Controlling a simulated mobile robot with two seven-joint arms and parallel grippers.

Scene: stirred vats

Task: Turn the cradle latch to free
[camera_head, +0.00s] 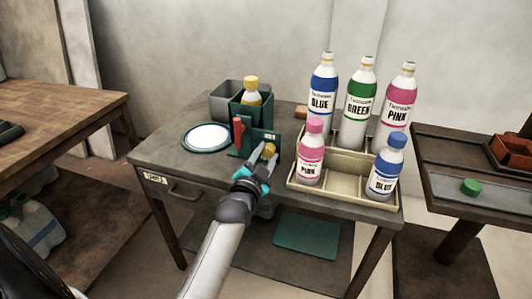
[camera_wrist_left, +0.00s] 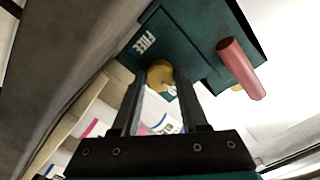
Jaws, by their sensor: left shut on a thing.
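The dark green cradle (camera_head: 243,137) stands on the grey table, with a yellow-capped bottle (camera_head: 252,90) upright in it. A red handle (camera_head: 238,130) sticks out from its front; it also shows in the left wrist view (camera_wrist_left: 241,68). A round yellow knob (camera_head: 270,149) sits on the cradle's front, beside a white label (camera_wrist_left: 145,39) that seems to read FREE. My left gripper (camera_head: 264,158) is shut on this knob, which shows between the fingers in the left wrist view (camera_wrist_left: 159,75). The fingers partly hide it. My right gripper is not in view.
A cream tray (camera_head: 342,187) with pink and blue bottles stands close to the right of my gripper. Tall blue, green and pink bottles stand behind. A white round dish (camera_head: 207,137) lies left of the cradle. A grey bin (camera_head: 227,99) stands behind it.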

